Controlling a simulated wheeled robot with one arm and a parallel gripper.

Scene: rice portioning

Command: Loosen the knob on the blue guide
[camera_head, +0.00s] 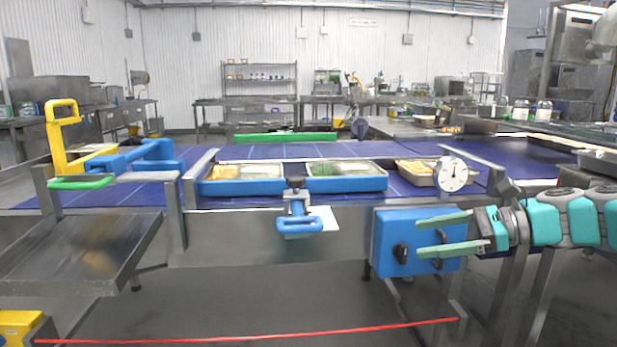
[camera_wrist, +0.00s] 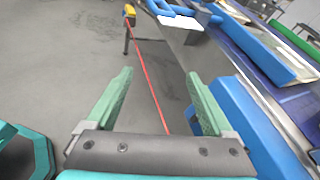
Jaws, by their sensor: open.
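A blue bracket with a looped handle (camera_head: 299,226), which looks like the blue guide, is mounted on the front side of the conveyor in the head view. Blue parts near the white plate lie far off at the top there; the knob cannot be made out.
A blue control box (camera_head: 384,237) with dark knobs stands right behind my fingers, and its side is close to the right finger in the wrist view. Blue-edged trays (camera_head: 240,187) and a round dial (camera_head: 452,174) are on the conveyor. A red bar (camera_head: 250,338) runs low in front.

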